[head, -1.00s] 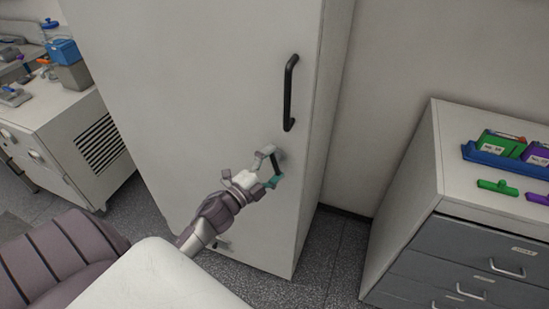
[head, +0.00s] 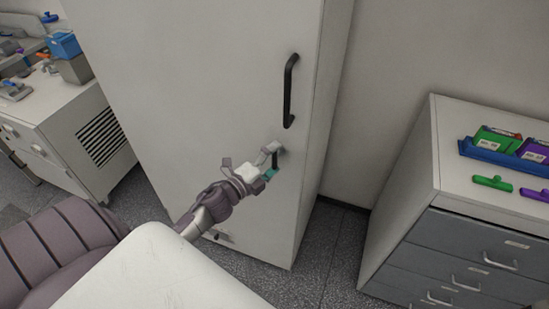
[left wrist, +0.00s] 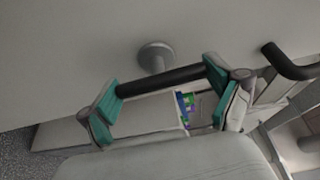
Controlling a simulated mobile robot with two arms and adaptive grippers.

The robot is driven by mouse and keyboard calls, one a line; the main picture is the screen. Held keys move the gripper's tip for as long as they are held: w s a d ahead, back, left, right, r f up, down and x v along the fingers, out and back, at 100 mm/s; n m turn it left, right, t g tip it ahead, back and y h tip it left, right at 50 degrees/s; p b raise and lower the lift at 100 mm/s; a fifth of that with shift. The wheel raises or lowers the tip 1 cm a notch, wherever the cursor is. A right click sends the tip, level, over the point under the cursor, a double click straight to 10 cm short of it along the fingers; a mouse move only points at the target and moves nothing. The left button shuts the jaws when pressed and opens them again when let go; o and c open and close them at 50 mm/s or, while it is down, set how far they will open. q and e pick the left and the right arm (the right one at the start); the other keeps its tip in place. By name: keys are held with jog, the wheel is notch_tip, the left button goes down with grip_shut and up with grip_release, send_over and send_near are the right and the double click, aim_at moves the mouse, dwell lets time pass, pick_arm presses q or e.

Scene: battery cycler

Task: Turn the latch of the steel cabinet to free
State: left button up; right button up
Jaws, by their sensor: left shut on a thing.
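The steel cabinet (head: 190,80) is a tall pale grey box in the middle of the head view, its door shut. Its latch (head: 275,159) is a short dark bar low on the door, below the long black door handle (head: 289,92). In the left wrist view the latch (left wrist: 160,80) stands off the door on a round grey mount (left wrist: 155,56). My left gripper (head: 269,161) is shut on the latch, with a teal pad at each end of the bar (left wrist: 163,92). Its fingers partly hide the latch in the head view. My right gripper is not in view.
A drawer cabinet (head: 405,190) stands at the right with a blue tray (head: 480,153) and green and purple items on top. A white bench unit (head: 70,130) stands at the left. Speckled floor (head: 318,255) shows between the cabinets.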

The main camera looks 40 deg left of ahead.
pick_arm(q)
jog(key=o, duration=0.8)
jog(key=shift+a+r, duration=0.1)
jog(key=shift+c, duration=0.2)
jog(key=shift+o, duration=0.4)
jog(key=shift+w, duration=0.1)
jog(key=s+a, duration=0.2)
jog(key=s, duration=1)
